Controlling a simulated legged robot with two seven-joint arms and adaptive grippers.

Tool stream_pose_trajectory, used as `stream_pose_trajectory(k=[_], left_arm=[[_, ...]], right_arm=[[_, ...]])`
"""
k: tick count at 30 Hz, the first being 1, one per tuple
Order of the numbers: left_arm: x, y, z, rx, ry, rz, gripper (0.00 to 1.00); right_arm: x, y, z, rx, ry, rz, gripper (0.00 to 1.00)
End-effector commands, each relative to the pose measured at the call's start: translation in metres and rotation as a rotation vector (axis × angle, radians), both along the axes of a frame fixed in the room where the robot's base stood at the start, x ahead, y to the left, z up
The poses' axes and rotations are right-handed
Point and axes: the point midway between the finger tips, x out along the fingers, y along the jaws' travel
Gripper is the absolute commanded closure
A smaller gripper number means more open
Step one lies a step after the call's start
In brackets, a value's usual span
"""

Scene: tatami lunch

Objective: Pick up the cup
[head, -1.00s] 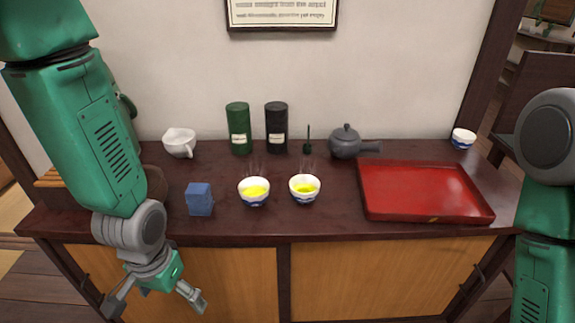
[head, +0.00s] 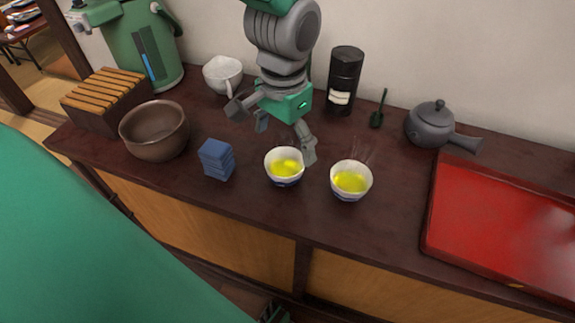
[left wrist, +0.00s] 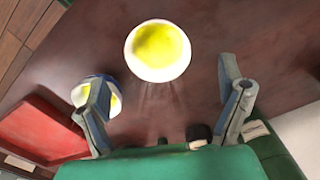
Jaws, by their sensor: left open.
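Two white cups with blue bases hold yellow-green tea on the dark counter. The left cup (head: 284,179) and the right cup (head: 350,193) stand upright side by side. My left gripper (head: 272,132) is open and empty, just behind and above the left cup, with one finger overlapping its rim in the head view. In the left wrist view the left cup (left wrist: 158,74) lies ahead of the open fingers (left wrist: 166,85). The right cup (left wrist: 80,95) is partly hidden behind one finger there. Whether a finger touches a cup, I cannot tell.
A blue block (head: 217,160) and a brown bowl (head: 154,132) stand left of the cups. A white pitcher (head: 222,78), a black canister (head: 344,80) and a grey teapot (head: 429,125) stand behind. A red tray (head: 440,235) lies right; a slatted box (head: 107,100) is far left.

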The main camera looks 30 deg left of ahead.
Motion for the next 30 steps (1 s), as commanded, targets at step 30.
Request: stream_pose_trajectory(k=[30], left_arm=[[-0.002, 0.0, -0.084, 0.0, -0.002, 0.001, 0.33]], right_arm=[[0.0, 0.0, -0.035, 0.0, -0.001, 0.0, 0.6]])
